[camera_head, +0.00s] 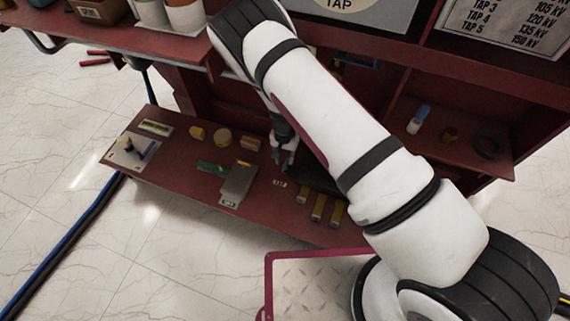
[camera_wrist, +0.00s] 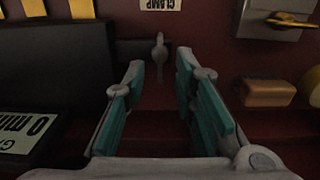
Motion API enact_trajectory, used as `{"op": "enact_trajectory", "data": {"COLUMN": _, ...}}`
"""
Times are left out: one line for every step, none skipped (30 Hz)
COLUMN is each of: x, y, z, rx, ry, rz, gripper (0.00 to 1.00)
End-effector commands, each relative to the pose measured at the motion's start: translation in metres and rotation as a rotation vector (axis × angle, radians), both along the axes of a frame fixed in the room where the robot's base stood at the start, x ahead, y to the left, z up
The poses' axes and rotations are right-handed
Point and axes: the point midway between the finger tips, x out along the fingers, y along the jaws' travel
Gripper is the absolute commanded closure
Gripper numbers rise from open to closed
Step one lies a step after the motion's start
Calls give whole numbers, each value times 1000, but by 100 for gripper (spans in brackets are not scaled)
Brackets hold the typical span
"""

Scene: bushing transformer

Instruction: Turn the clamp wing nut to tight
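In the wrist view the clamp wing nut (camera_wrist: 160,50) is a small grey upright piece on a short dark bar (camera_wrist: 138,48) beside a black block (camera_wrist: 55,65). An upside-down CLAMP label (camera_wrist: 160,4) is on the red shelf beyond it. My gripper (camera_wrist: 160,66) is open, its two teal-padded fingers on either side of the line to the wing nut. The nut appears just ahead of the fingertips, with no contact visible. In the head view my gripper (camera_head: 284,158) points down near the CLAMP label (camera_head: 279,183); I cannot make out the wing nut there.
Several yellow-topped blocks (camera_head: 318,208) stand at the front right. A tan block (camera_wrist: 268,92) is right of my fingers, and a GAP 0 mm label (camera_wrist: 28,132) is left.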

Motion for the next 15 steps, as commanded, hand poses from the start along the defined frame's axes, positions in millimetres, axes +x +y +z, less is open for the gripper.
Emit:
{"op": "enact_trajectory", "data": {"x": -1, "y": 0, "z": -11, "rx": -2, "ry": 1, "rz": 1, "gripper": 75}}
{"op": "enact_trajectory", "data": {"x": -1, "y": 0, "z": -15, "rx": -1, "ry": 2, "rz": 1, "gripper": 75}}
{"op": "enact_trajectory", "data": {"x": 0, "y": 0, "z": -19, "rx": -1, "ry": 0, "rz": 1, "gripper": 75}}
{"op": "enact_trajectory", "data": {"x": 0, "y": 0, "z": -21, "rx": 0, "ry": 0, "rz": 1, "gripper": 75}}
{"op": "enact_trajectory", "data": {"x": 0, "y": 0, "z": -24, "rx": 0, "ry": 0, "rz": 2, "gripper": 75}}
{"op": "enact_trajectory", "data": {"x": 0, "y": 0, "z": -27, "rx": -1, "ry": 0, "rz": 2, "gripper": 75}}
{"op": "enact_trajectory", "data": {"x": 0, "y": 0, "z": -28, "rx": -1, "ry": 0, "rz": 2, "gripper": 75}}
{"op": "enact_trajectory", "data": {"x": 0, "y": 0, "z": -30, "rx": -1, "ry": 0, "rz": 1, "gripper": 75}}
{"op": "enact_trajectory", "data": {"x": 0, "y": 0, "z": -31, "rx": -1, "ry": 0, "rz": 1, "gripper": 75}}
{"op": "enact_trajectory", "data": {"x": 0, "y": 0, "z": -31, "rx": -1, "ry": 0, "rz": 0, "gripper": 75}}
{"op": "enact_trajectory", "data": {"x": 0, "y": 0, "z": -32, "rx": 0, "ry": 0, "rz": 0, "gripper": 75}}
{"op": "enact_trajectory", "data": {"x": 0, "y": 0, "z": -32, "rx": 0, "ry": 0, "rz": 0, "gripper": 75}}
{"op": "enact_trajectory", "data": {"x": 0, "y": 0, "z": -32, "rx": 0, "ry": 0, "rz": 0, "gripper": 75}}
{"op": "enact_trajectory", "data": {"x": 0, "y": 0, "z": -32, "rx": 0, "ry": 0, "rz": 0, "gripper": 75}}
{"op": "enact_trajectory", "data": {"x": 0, "y": 0, "z": -32, "rx": 0, "ry": 0, "rz": 0, "gripper": 75}}
